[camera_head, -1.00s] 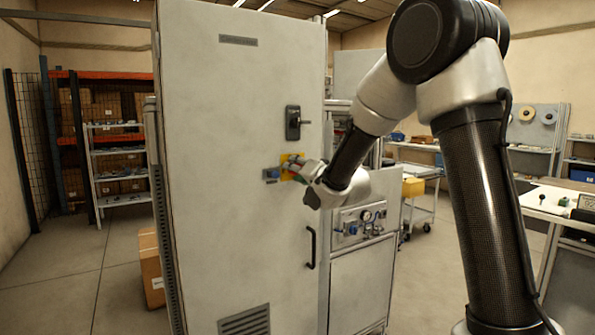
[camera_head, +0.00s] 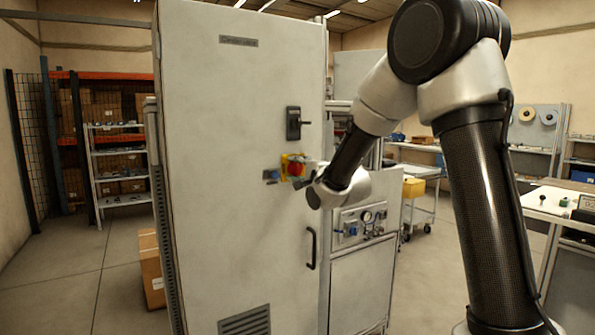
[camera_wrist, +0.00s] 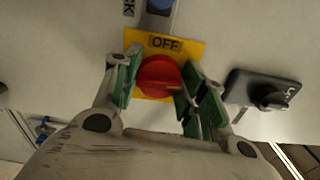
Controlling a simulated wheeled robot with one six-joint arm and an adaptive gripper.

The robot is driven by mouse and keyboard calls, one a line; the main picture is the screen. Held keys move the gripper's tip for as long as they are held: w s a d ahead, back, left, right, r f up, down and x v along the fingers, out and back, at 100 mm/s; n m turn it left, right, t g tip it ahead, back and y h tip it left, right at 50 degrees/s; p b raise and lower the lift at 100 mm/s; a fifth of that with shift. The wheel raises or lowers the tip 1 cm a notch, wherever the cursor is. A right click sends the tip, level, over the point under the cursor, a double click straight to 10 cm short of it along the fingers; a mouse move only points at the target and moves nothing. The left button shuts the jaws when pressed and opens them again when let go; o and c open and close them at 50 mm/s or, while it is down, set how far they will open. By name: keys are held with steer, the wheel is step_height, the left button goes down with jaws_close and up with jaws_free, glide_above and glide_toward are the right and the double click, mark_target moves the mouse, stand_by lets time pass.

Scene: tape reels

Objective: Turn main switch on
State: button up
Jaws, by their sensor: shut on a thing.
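The main switch is a red round knob (camera_head: 294,169) on a yellow plate (camera_head: 285,160) on the grey cabinet door. In the wrist view the knob (camera_wrist: 157,76) sits between the green fingers of my gripper (camera_wrist: 156,84), which is shut on it. An OFF label (camera_wrist: 165,43) shows above the knob. A small orange mark on the knob points right in that view, away from OFF. Any other label on the plate is hidden behind the right finger.
A black door handle (camera_head: 293,123) is above the switch and a blue button (camera_head: 270,175) is to its left. A bar handle (camera_head: 311,248) is lower on the door. A gauge panel (camera_head: 360,224) stands to the right. The floor (camera_head: 75,265) at the left is clear.

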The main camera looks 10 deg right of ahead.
steer(key=shift+m, duration=0.6)
steer(key=o, duration=1)
steer(key=shift+d, duration=0.1)
steer(key=v, duration=1.2)
